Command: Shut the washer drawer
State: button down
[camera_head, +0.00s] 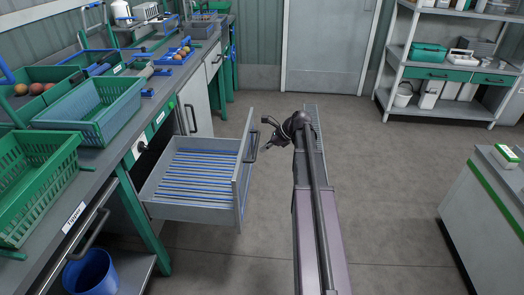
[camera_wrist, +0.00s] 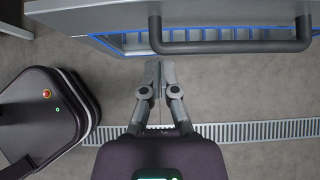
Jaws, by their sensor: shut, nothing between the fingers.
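The washer drawer (camera_head: 190,178) is pulled well out from the bench on the left in the head view. It is a grey box with blue slats on its floor. Its front panel (camera_head: 243,170) carries a dark bar handle (camera_head: 251,147). The handle also shows in the wrist view (camera_wrist: 230,46), across the top, with the drawer's blue slats behind it. My gripper (camera_head: 268,128) is in front of the drawer, to the right of its front panel. In the wrist view my gripper (camera_wrist: 152,72) is shut and empty, with its fingertips just short of the handle, apart from it in the picture.
The bench (camera_head: 113,153) holds green crates (camera_head: 92,112) along the left. A blue bucket (camera_head: 92,272) stands below it. A white-sided counter (camera_head: 483,225) is at the right and a shelf rack (camera_head: 450,107) at the back right. The floor between is clear, with a drain grate (camera_head: 314,118).

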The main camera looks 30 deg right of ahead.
aim_at(243, 162)
jog(key=b+x, duration=0.6)
jog(key=x, duration=0.2)
jog(key=shift+w+a+f, duration=0.15)
jog(key=shift+a+f, duration=0.1)
jog(key=shift+f, duration=0.05)
jog(key=shift+a, duration=0.15)
jog(key=shift+w, duration=0.1)
dwell(0.3)
